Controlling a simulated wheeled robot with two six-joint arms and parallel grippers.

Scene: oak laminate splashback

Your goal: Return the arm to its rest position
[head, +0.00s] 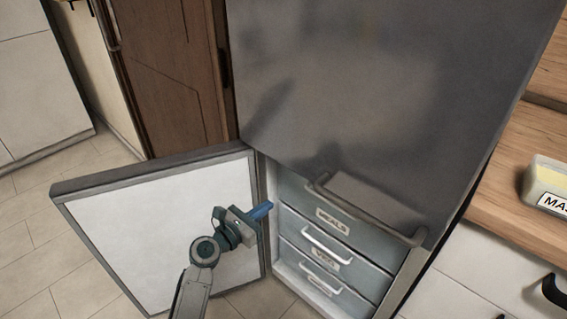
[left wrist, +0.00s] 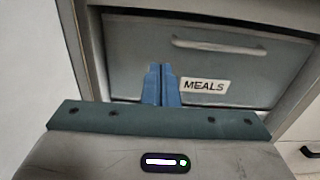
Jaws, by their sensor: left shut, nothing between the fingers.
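My left gripper (head: 262,211) is in front of the open lower freezer compartment, between its open door and the drawers. Its blue fingers are shut and empty, and they also show in the left wrist view (left wrist: 161,85). They point at the top drawer, labelled MEALS (head: 331,221), which looks pushed in. In the left wrist view the drawer front (left wrist: 130,50) fills the space behind the fingers, with its handle above the label. I cannot tell the exact gap between fingertips and drawer. My right gripper is in neither view.
The freezer door (head: 160,230) stands wide open to the left, beside my left arm. The upper fridge door (head: 370,90) is shut; its handle (head: 365,215) juts out above the drawers. More drawers (head: 325,245) sit below. A wooden counter with a labelled tub (head: 546,180) is at right.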

